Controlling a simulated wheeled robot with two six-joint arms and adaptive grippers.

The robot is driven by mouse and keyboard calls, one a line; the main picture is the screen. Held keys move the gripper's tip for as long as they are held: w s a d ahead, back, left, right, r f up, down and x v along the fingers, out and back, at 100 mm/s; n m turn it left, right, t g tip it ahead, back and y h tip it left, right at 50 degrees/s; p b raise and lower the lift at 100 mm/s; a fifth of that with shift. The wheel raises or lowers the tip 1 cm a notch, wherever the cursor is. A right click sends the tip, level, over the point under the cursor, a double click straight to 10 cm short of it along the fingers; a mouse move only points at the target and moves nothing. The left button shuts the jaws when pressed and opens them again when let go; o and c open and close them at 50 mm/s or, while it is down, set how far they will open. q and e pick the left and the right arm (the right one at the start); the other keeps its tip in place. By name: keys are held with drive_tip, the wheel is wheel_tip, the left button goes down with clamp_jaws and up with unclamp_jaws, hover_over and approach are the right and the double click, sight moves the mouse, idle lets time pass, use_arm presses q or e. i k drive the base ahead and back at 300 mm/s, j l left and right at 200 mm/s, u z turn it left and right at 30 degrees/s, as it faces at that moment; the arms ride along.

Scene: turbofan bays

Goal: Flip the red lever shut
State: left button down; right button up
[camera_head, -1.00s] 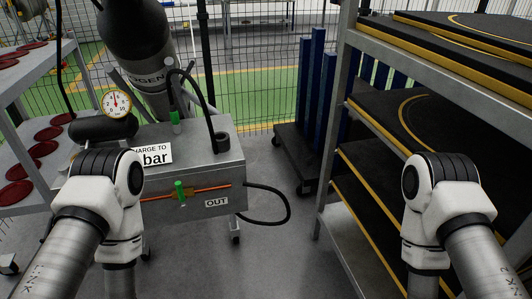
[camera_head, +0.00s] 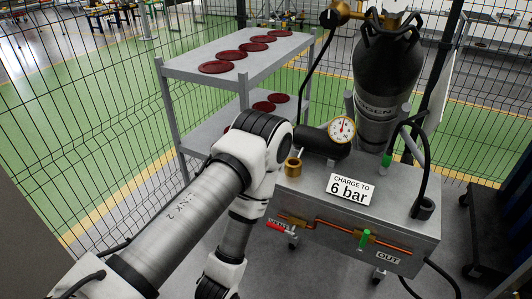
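The red lever (camera_head: 275,227) is on the left part of the front of a grey metal cart (camera_head: 400,195), on a copper pipe next to a partly covered label. It points left, roughly along the pipe. A green lever (camera_head: 364,239) stands upright on the same pipe, left of the OUT label (camera_head: 388,257). My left arm reaches in from the lower left and bends down in front of the cart's left side. The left gripper is below the picture or hidden. My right arm and gripper are not in view.
A pressure gauge (camera_head: 341,129), a black cylinder (camera_head: 322,141), a brass fitting (camera_head: 293,167) and a "CHARGE TO 6 bar" sign (camera_head: 351,189) are on the cart. A dark gas bottle (camera_head: 388,65) stands behind. A grey shelf (camera_head: 205,59) with dark red discs stands behind left. Wire fencing encloses the area.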

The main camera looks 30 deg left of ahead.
sight(276, 227)
drive_tip(key=i+j+u, duration=0.2)
drive_tip(key=u, duration=0.15)
drive_tip(key=i+j+u, duration=0.3)
drive_tip(key=z, duration=0.9)
